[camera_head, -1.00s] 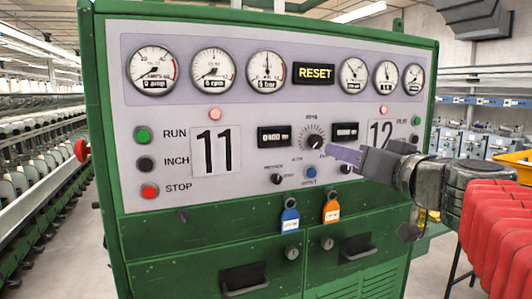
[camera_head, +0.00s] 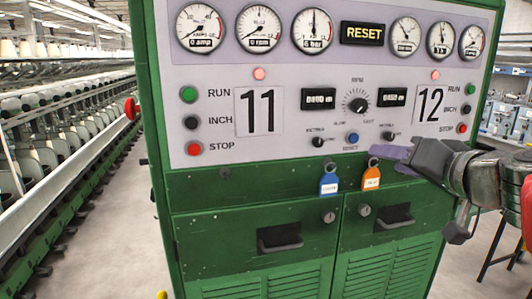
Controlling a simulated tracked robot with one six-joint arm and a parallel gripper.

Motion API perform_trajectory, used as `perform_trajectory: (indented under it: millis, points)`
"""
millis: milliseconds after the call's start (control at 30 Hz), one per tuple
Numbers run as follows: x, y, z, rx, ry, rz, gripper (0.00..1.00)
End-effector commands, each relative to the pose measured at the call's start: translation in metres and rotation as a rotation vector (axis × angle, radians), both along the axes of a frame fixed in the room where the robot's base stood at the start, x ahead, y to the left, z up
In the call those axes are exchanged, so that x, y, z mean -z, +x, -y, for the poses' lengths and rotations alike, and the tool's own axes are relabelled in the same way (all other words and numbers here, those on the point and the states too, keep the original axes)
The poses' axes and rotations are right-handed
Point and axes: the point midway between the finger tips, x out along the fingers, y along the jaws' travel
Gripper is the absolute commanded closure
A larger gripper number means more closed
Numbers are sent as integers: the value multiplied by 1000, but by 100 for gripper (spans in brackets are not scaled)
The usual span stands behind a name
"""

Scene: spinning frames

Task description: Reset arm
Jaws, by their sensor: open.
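My gripper (camera_head: 393,158) is at the right, in front of the control panel (camera_head: 270,175), with its fingers pointing left. It is open and holds nothing that I can see. Its fingers partly overlap the panel's lower edge, just right of the orange tag (camera_head: 371,178); I cannot tell whether they touch the panel. My arm runs out of view at the right edge.
The green cabinet (camera_head: 190,270) carries gauges, a RESET sign (camera_head: 362,33), buttons, a blue tag (camera_head: 328,184) and two doors with handles. Spinning frames (camera_head: 70,120) line the left, with an open aisle (camera_head: 100,230) beside them.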

Motion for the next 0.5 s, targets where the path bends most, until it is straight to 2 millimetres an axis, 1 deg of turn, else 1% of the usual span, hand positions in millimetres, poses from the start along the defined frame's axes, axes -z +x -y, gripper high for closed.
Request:
perform_trajectory:
  millis: [33,200,367,400,500]
  points:
    - [17,-5,-3,-1,7,-50,53]
    - [77,-26,-19,-4,23,-233,53]
    - [129,-53,-34,-4,5,-397,53]
    - [142,-60,-38,-3,-3,-436,53]
    - [171,-80,-46,0,-35,-527,53]
